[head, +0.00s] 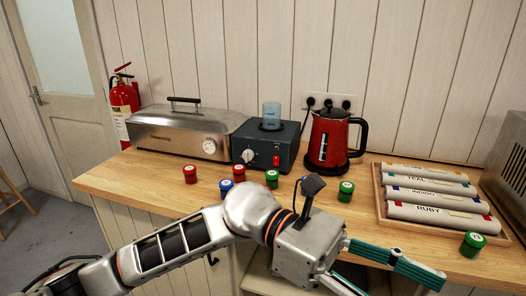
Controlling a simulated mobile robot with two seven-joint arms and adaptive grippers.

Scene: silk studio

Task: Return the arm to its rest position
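My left arm comes in from the lower left and reaches across the front of the wooden counter (130,184). Its gripper (402,285) is at the lower right, in front of the counter's front edge. Its two teal fingers are spread apart, with nothing seen between them; the lower finger runs down to the bottom of the picture. My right gripper is not in view.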

